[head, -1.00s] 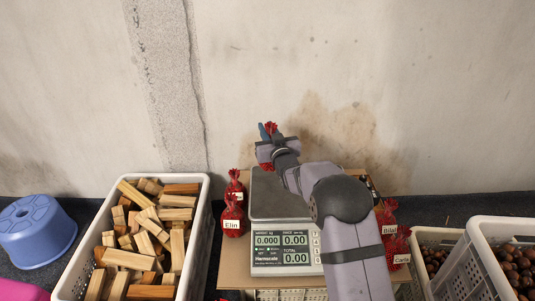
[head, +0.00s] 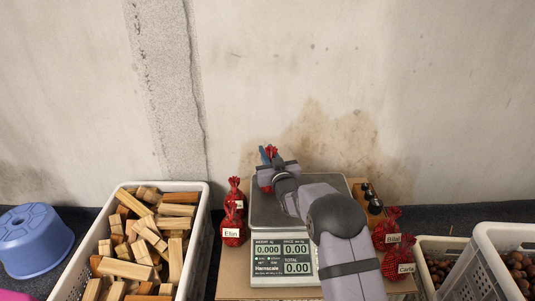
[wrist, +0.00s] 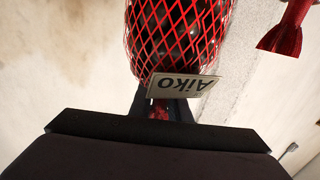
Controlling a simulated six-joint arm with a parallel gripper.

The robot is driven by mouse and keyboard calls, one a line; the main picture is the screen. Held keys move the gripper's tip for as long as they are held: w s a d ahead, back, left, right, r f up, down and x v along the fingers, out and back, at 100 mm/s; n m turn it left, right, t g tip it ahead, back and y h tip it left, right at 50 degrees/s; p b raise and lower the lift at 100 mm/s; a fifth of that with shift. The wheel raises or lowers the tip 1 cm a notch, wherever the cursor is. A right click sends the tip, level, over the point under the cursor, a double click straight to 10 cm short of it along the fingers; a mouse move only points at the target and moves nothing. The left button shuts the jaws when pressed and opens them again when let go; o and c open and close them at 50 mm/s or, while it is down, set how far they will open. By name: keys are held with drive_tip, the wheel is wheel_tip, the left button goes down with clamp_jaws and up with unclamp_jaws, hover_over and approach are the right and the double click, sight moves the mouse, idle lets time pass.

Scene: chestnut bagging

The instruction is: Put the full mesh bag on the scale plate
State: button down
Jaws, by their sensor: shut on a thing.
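My gripper (head: 270,160) is shut on the gathered neck of a red mesh bag. The bag, full of dark chestnuts with a tag reading "Aiko", fills the top of the wrist view (wrist: 180,30). In the head view my gripper and arm hide most of the bag. The bag hangs over the back left part of the grey scale plate (head: 262,218). I cannot tell whether it touches the plate. The scale display (head: 283,258) reads 0.000, 0.00 and 0.00.
Red bags stand left of the scale, one tagged Elin (head: 232,228); bags tagged Bilal (head: 386,230) and Carla (head: 398,262) stand at right. A white crate of wood blocks (head: 207,200) is at left, a chestnut crate (head: 478,235) at right. The wall is behind.

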drive_tip(key=shift+f, duration=0.15)
drive_tip(key=c, duration=1.7)
unclamp_jaws()
drive_tip(key=shift+o, duration=0.2)
drive_tip(key=shift+s+d+r+p, duration=0.2)
drive_tip(key=shift+s+p, duration=0.1)
drive_tip(key=shift+s, duration=0.4)
drive_tip(key=p+v, duration=0.2)
drive_tip(key=v, duration=0.8)
drive_tip(key=shift+s+p, duration=0.25)
drive_tip(key=shift+p, duration=0.05)
drive_tip(key=shift+d+f, duration=0.1)
drive_tip(key=shift+d, duration=0.05)
